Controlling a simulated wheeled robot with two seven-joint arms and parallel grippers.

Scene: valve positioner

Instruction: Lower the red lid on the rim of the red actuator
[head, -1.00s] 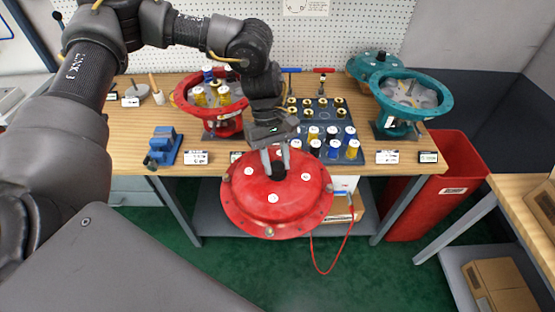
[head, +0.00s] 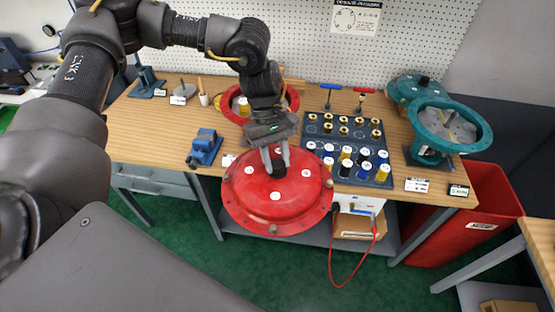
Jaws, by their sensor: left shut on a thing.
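The red lid (head: 275,206) is a round domed disc with a bolted flange and a dark knob on top. My left gripper (head: 277,166) is shut on that knob and holds the lid level in the air in front of the table's front edge. The red actuator (head: 291,98) stands on the table behind my gripper. Its rim shows at the left and right, but my wrist hides its middle, and its lower part is hidden too. The lid is apart from the actuator, nearer to me. My right gripper is not in view.
A dark tray (head: 317,121) with several colored cylinders lies right of the actuator. A teal actuator (head: 421,124) and teal lid (head: 403,86) are at the right. A blue vise (head: 205,147) sits at the left. A red bin (head: 484,205) stands right of the wooden table (head: 150,129).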

